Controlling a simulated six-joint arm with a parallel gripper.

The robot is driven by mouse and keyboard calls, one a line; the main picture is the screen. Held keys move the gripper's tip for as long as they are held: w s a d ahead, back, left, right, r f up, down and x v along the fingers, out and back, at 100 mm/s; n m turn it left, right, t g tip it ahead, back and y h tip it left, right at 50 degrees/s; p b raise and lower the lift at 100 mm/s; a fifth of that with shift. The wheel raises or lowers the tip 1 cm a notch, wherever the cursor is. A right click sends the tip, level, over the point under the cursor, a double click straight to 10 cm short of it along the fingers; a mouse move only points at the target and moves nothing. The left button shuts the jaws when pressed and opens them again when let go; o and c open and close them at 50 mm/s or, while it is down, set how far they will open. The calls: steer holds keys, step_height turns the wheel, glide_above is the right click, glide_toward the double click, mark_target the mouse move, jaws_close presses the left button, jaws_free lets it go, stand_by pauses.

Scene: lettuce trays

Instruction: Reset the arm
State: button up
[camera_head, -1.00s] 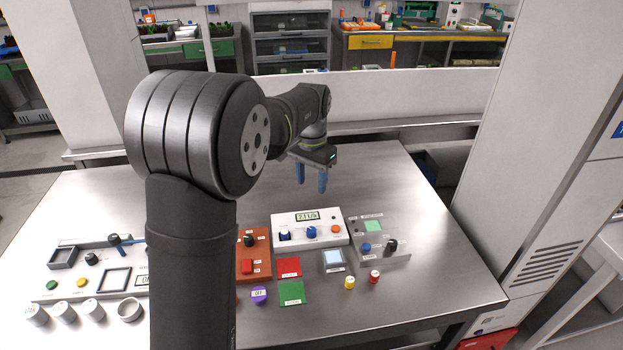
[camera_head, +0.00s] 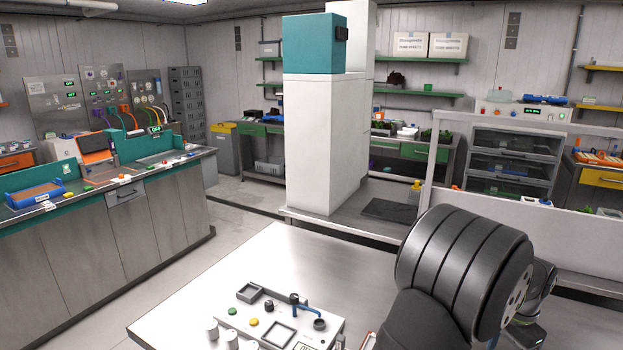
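My arm (camera_head: 465,270) stands at the lower right of the head view, with its large dark joint nearest the camera. My gripper (camera_head: 522,335) shows only in part behind that joint, at the bottom edge. Its fingers are mostly hidden or cut off, so I cannot tell whether it is open or shut, or whether it holds anything.
The metal table (camera_head: 270,262) carries a grey panel (camera_head: 335,325) with knobs, buttons and small trays. Several pale cylinders (camera_head: 212,330) stand at its left. A white pillar (camera_head: 325,145) rises behind. A workbench (camera_head: 110,215) is at the left, with open floor between.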

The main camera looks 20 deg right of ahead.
step_height(320, 180, down, 11)
steer(key=shift+r, duration=0.2)
steer(key=shift+r, duration=0.1)
